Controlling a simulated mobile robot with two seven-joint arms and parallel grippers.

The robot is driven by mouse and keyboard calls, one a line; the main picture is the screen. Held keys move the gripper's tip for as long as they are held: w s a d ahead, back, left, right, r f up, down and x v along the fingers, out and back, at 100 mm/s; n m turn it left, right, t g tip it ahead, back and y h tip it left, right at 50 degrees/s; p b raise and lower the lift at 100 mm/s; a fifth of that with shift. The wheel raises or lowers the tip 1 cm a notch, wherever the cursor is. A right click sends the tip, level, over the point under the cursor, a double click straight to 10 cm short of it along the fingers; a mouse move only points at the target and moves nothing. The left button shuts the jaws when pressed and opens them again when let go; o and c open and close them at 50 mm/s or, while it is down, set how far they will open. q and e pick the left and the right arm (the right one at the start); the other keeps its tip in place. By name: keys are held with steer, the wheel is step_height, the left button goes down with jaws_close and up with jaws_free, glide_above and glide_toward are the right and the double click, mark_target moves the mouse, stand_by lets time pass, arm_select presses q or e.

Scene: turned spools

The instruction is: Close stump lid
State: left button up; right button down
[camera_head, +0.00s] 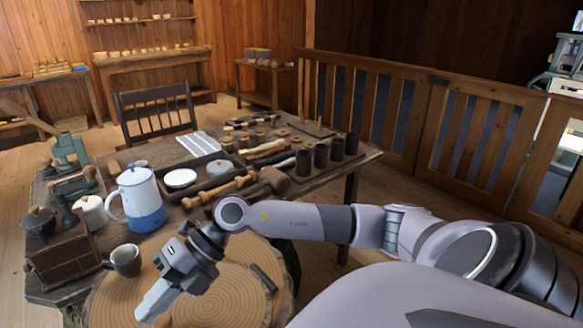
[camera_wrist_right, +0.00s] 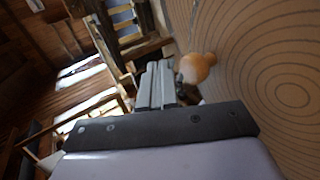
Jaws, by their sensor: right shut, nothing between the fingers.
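The stump's round, ringed wooden top (camera_head: 215,262) fills the lower middle of the head view, and its rings also show at the right of the wrist view (camera_wrist_right: 285,95). I cannot tell how far the lid stands open. A small orange-brown wooden knob (camera_wrist_right: 197,67) shows against the rings in the wrist view. My right gripper (camera_head: 150,304) points down and left over the near part of the top. Its fingers (camera_wrist_right: 158,82) are shut and empty, close beside the knob; contact is unclear. My left gripper is out of view.
A dark bar (camera_head: 264,277) lies at the top's right side. A grey mug (camera_head: 125,260), blue-white pot (camera_head: 140,200) and brown box (camera_head: 65,258) stand close by. The workbench (camera_head: 365,157) behind holds several tools. A wooden railing (camera_head: 400,105) closes off the back right.

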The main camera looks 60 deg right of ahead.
steer(key=shift+a+f, duration=0.15)
steer(key=shift+f, duration=0.3)
steer(key=shift+b+v, duration=0.65)
steer(key=shift+v, duration=2.95)
